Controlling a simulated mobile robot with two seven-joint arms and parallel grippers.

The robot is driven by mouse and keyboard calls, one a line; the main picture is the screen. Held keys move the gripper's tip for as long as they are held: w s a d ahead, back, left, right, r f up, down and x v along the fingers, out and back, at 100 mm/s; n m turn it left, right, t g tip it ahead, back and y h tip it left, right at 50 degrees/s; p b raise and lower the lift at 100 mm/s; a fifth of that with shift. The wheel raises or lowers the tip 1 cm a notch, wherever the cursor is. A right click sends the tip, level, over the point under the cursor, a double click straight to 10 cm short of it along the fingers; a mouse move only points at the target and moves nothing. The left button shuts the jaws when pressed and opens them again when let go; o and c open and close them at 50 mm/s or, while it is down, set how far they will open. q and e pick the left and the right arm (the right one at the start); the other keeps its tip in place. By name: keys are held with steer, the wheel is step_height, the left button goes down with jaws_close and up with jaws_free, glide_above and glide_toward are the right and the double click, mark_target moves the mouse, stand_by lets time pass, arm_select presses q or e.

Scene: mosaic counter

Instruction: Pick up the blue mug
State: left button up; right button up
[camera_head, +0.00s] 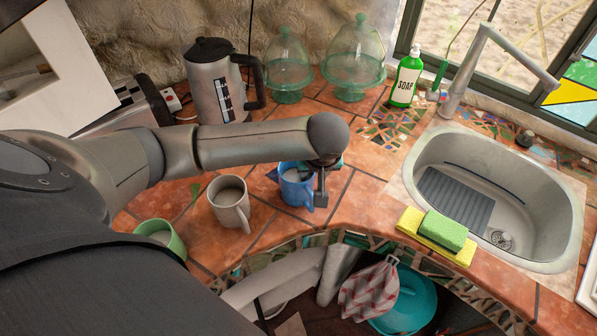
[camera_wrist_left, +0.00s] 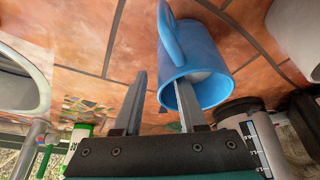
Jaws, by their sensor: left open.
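The blue mug (camera_head: 291,190) stands upright on the tiled counter, its handle toward the front right in the head view. In the left wrist view the mug (camera_wrist_left: 205,60) shows its open rim toward the camera. My left gripper (camera_head: 318,185) is open at the mug's right side. In the left wrist view the gripper (camera_wrist_left: 162,80) has one finger overlapping the mug's opening and seemingly inside it. The other finger is outside, to the left, so the near wall appears between them. Contact cannot be told. The left arm partly hides the mug's back. My right gripper is not seen.
A beige mug (camera_head: 230,203) stands just left of the blue one, and a green mug (camera_head: 161,238) farther left. A kettle (camera_head: 215,85), glass domes (camera_head: 287,68) and a soap bottle (camera_head: 407,78) stand behind. Sponges (camera_head: 440,232) and the sink (camera_head: 500,200) are right.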

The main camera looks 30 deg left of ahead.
arm_select(q)
steer(key=shift+c, duration=0.2)
jaws_close()
stand_by(1.2)
